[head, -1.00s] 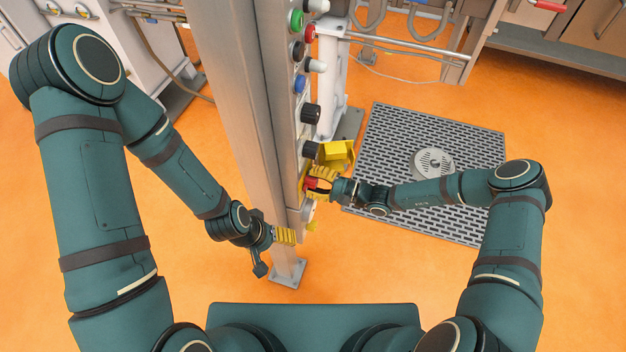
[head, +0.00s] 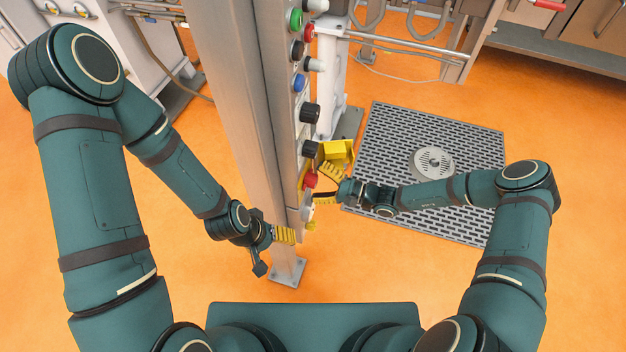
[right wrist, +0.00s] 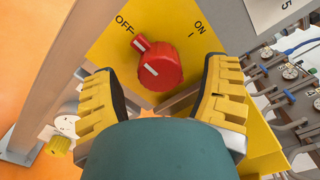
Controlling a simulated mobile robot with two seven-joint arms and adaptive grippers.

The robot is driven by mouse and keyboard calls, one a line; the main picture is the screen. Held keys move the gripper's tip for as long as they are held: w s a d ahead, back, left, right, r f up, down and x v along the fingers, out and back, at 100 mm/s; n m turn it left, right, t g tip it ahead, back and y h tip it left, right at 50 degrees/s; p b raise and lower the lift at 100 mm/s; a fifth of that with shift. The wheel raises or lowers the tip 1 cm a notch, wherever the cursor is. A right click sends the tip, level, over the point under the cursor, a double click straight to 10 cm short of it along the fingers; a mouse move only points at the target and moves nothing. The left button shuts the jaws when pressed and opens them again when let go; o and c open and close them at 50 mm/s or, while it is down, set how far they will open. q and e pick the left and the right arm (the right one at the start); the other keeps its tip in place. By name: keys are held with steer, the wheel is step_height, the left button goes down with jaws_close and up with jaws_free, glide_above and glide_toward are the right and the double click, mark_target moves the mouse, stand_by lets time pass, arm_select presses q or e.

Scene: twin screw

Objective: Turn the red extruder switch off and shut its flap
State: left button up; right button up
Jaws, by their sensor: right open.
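The red switch (head: 310,181) sits low on the post's panel. In the right wrist view the red knob (right wrist: 160,70) stands on a yellow plate (right wrist: 108,43), its white-marked pointer turned up-left to OFF. The yellow flap (head: 337,152) stands open beside the switch, out from the panel; a yellow part, probably the flap, shows at lower right in the wrist view (right wrist: 262,140). My right gripper (head: 320,184) is open in front of the switch, its fingers on either side and apart from the knob. My left gripper (head: 285,235) is beside the post; its finger gap is not clear.
The grey post (head: 240,100) carries several other buttons and knobs above the switch, including a black knob (head: 311,149). A floor grate (head: 400,140) with a round drain lies behind my right arm.

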steer(key=v, duration=1)
steer(key=s+a+f+n+g+h, duration=0.2)
steer(key=s+g+h, duration=0.15)
steer(key=s, duration=0.25)
steer(key=s+a+f+n+g+h, duration=0.1)
steer(key=s+a+n+g+h, duration=0.2)
steer(key=s+g, duration=0.15)
steer(key=s+d+r+n+t+h, duration=0.3)
steer(key=s+d+t+h, duration=0.1)
steer(key=h, duration=0.2)
steer(key=shift+r+n+h, duration=0.25)
steer(key=shift+n+h, duration=0.05)
steer(key=shift+h, duration=0.05)
